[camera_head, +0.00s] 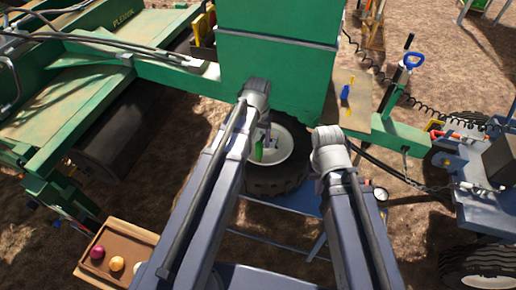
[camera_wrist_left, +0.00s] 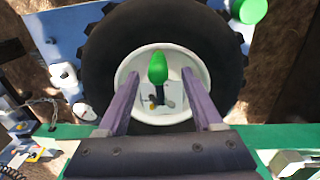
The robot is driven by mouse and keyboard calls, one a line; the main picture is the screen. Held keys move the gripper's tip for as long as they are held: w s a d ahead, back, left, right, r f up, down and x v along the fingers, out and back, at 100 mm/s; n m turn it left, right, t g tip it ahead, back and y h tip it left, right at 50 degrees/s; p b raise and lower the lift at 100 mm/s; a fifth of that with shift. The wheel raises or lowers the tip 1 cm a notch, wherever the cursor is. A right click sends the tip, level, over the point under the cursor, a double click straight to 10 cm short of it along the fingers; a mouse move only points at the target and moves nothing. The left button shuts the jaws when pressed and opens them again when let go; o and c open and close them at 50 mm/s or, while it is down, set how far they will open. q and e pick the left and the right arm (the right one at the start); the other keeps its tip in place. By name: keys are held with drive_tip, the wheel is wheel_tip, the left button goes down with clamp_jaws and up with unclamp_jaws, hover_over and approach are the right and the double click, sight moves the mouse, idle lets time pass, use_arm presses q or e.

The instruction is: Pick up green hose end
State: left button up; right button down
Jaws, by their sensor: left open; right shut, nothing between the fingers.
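A green hose end (camera_head: 259,150) shows in front of the white wheel hub in the head view, just below my left wrist. In the left wrist view the green piece (camera_wrist_left: 157,68) has a dark lower part and appears between the two fingers, with visible gaps on both sides. My left gripper (camera_wrist_left: 160,74) is open and not touching it; its depth relative to the fingertips is unclear. My right gripper (camera_head: 320,186) is shut and empty, mostly hidden by its own wrist, to the right of the wheel.
A black tyre (camera_head: 286,177) surrounds the hub, with a blue platform (camera_head: 297,199) beside it. A green machine box (camera_head: 275,75) stands behind. A board (camera_head: 357,115) holds a blue-handled tool. A wooden tray (camera_head: 128,231) with onions lies lower left. Another round green object (camera_wrist_left: 249,10) shows in the wrist view.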

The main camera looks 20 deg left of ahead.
sight(259, 152)
use_arm(q)
drive_tip(key=shift+w+d+f+b, duration=0.1)
drive_tip(key=shift+f+b, duration=1.7)
drive_tip(key=shift+f, duration=0.15)
drive_tip(key=shift+w+d+f+b, duration=0.1)
drive_tip(key=shift+f+b, duration=1.7)
drive_tip(key=shift+f, duration=0.1)
drive_tip(key=shift+r, duration=0.1)
drive_tip(key=shift+c, duration=0.2)
clamp_jaws()
